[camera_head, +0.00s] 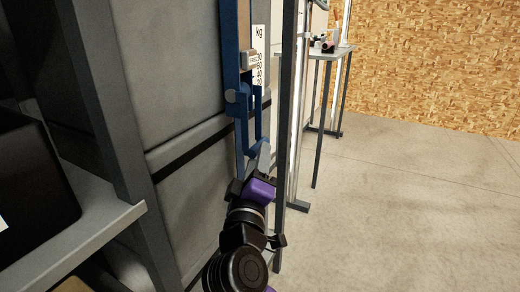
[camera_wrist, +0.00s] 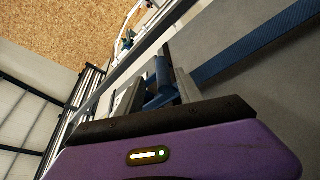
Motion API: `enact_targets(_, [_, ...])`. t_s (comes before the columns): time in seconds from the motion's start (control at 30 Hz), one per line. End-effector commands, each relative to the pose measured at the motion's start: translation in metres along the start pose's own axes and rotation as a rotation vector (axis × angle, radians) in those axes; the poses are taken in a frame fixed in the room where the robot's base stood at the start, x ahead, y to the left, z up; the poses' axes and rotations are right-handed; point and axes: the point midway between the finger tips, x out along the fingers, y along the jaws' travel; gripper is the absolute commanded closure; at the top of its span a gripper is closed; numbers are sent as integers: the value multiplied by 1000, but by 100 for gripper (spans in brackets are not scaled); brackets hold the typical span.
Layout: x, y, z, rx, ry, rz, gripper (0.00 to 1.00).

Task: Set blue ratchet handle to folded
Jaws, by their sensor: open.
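The blue ratchet handle (camera_head: 240,130) hangs down from its pivot on the blue strap (camera_head: 245,25) against a grey panel in the head view. My gripper (camera_head: 257,160) is at the handle's lower end, reaching up from below. In the wrist view, the handle's blue bar (camera_wrist: 162,75) lies between the two fingers of my open gripper (camera_wrist: 158,92). I cannot tell whether either finger touches the bar. My gripper's body partly hides the handle's lower end in the head view.
A dark upright post (camera_head: 287,100) stands close to the right of the handle. A grey shelf (camera_head: 90,235) with a black box (camera_head: 35,185) is at the left. A table (camera_head: 340,52) with small items stands farther back. The concrete floor (camera_head: 400,200) at right is clear.

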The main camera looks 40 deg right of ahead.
Motion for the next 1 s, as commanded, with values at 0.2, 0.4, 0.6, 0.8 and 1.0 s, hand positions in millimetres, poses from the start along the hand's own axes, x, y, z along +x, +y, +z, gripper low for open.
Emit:
enact_targets(0.2, [-25, 0, 0, 0, 0, 0, 57])
enact_targets(0.4, [-28, 1, 1, 0, -1, 2, 57])
enact_targets(0.6, [-28, 1, 0, 0, -1, 2, 57])
enact_targets(0.8, [-28, 1, 0, 0, -1, 2, 57])
enact_targets(1.0, [-38, -20, 9, -5, 35, -56, 57])
